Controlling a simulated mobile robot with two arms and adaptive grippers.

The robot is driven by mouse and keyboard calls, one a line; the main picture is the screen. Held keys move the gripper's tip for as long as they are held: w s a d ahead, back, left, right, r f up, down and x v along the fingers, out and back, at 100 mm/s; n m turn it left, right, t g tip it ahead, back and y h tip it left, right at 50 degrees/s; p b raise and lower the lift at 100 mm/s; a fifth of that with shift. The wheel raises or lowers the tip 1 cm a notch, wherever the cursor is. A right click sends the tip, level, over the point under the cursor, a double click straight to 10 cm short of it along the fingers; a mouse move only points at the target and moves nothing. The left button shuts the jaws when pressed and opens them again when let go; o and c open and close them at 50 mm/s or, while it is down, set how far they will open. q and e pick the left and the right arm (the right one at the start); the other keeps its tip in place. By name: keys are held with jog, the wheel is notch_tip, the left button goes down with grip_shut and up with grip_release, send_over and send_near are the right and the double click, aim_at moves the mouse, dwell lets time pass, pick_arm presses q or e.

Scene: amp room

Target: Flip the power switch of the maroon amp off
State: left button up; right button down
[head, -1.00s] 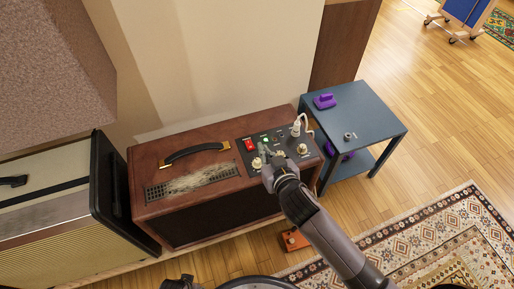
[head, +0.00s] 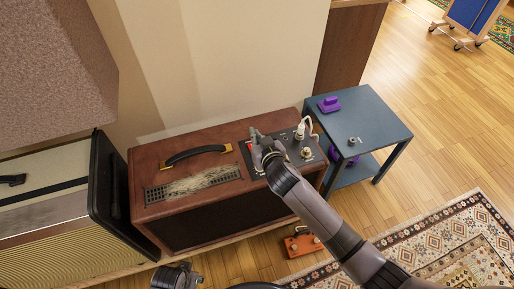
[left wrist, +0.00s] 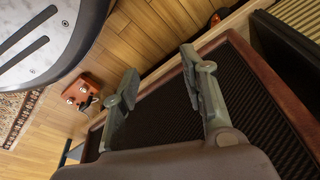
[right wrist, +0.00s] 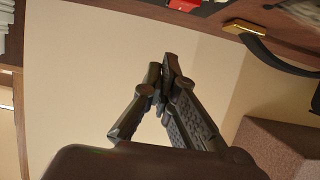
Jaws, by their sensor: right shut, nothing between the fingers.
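The maroon amp (head: 215,205) stands against the wall, with a black handle (head: 195,153) and a dark control panel on its top. A red switch (head: 249,147) on the panel is partly hidden by my right gripper (head: 256,134). The switch also shows at the top edge of the right wrist view (right wrist: 183,4). My right gripper is shut and empty, its tips just beside the switch; I cannot tell whether they touch. My left gripper (left wrist: 160,72) is open and empty in front of the amp's dark grille.
A white plug (head: 300,131) with a cable stands up from the panel. A blue-grey side table (head: 365,115) with purple objects is at the right. A cream amp (head: 45,235) is at the left. An orange pedal (head: 303,245) lies on the floor near the patterned rug (head: 455,240).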

jog(key=f, duration=0.2)
jog(key=f+b, duration=0.1)
jog(key=f, duration=0.1)
jog(key=shift+s+d, duration=0.1)
jog(key=shift+s, duration=0.3)
pick_arm(q)
jog(key=r, duration=0.1)
jog(key=w+r, duration=0.1)
jog(key=r, duration=0.2)
jog(key=shift+w+d, duration=0.1)
jog(key=shift+w, duration=0.25)
pick_arm(e)
jog(key=b, duration=0.2)
jog(key=f+t+b, duration=0.1)
jog(key=b, duration=0.1)
jog(key=shift+s, duration=0.25)
pick_arm(q)
notch_tip(320, 180, up, 13)
jog(key=t, duration=0.1)
jog(key=shift+w+t, duration=0.3)
jog(key=shift+w, duration=0.15)
